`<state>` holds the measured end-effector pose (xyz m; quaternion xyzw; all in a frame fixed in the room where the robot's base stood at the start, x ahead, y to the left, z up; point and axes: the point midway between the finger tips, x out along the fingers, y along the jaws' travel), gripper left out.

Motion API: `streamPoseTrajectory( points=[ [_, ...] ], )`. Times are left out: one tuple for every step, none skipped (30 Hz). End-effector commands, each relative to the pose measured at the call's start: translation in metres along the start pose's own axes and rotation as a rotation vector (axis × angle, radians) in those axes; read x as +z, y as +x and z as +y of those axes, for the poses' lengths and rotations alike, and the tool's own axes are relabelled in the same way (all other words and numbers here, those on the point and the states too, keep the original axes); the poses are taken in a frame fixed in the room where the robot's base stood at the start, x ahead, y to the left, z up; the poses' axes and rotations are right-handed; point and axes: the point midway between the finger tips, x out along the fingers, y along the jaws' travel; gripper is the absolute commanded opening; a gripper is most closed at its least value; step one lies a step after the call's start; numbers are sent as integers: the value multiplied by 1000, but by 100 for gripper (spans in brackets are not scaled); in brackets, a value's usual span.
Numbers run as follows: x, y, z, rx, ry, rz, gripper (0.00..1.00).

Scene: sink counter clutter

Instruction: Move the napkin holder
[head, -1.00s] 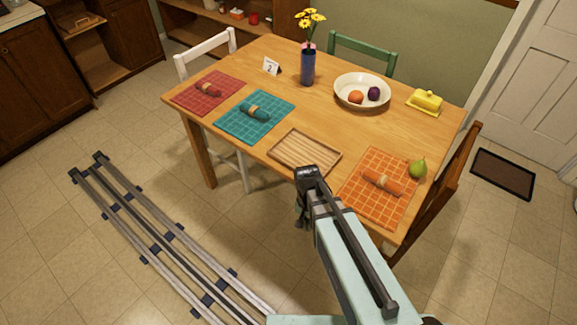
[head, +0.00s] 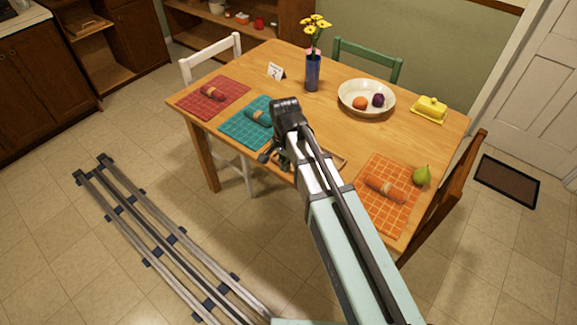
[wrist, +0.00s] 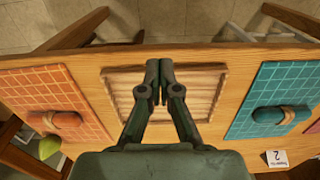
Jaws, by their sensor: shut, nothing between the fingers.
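No separate upright napkin holder is recognisable; rolled napkins with tan bands lie on the placemats. The red roll (head: 213,93) is at the left, the teal roll (head: 258,117) in the middle, and the orange roll (head: 385,188) at the right. The wrist view shows the teal roll (wrist: 274,119) at right and the orange roll (wrist: 55,121) at left. My gripper (wrist: 160,68) is shut and empty above the slatted wooden tray (wrist: 207,92), between these two rolls. In the head view my arm hides most of the tray and part of the teal mat.
A blue vase (head: 312,72) of yellow flowers, a number card (head: 275,71), a fruit bowl (head: 350,101) and a yellow butter dish (head: 430,109) stand farther back. A pear (head: 422,175) sits by the orange placemat (head: 376,214). Chairs stand around the table; its centre has free room.

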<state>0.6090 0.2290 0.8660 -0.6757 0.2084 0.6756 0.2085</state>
Motion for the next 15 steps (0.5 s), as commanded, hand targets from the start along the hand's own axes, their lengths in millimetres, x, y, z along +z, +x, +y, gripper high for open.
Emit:
streamPoseTrajectory(
  points=[
    [0, 5, 1, 2, 0, -1, 0],
    [0, 9, 1, 2, 0, -1, 0],
    [0, 14, 1, 3, 0, -2, 0],
    [0, 18, 1, 2, -1, -1, 0],
    [0, 23, 1, 2, -1, -2, 0],
    [0, 29, 1, 3, -1, -2, 0],
    [0, 33, 1, 3, -1, -2, 0],
    [0, 38, 1, 3, -1, -2, 0],
    [0, 44, 1, 3, -1, -2, 0],
    [0, 48, 1, 3, -1, -2, 0],
    [0, 52, 1, 2, -1, -2, 0],
    [0, 58, 1, 3, -1, -2, 0],
    [0, 63, 1, 3, -1, -2, 0],
    [0, 67, 1, 2, -1, -1, 0],
    [0, 73, 1, 3, -1, -2, 0]
  ],
)
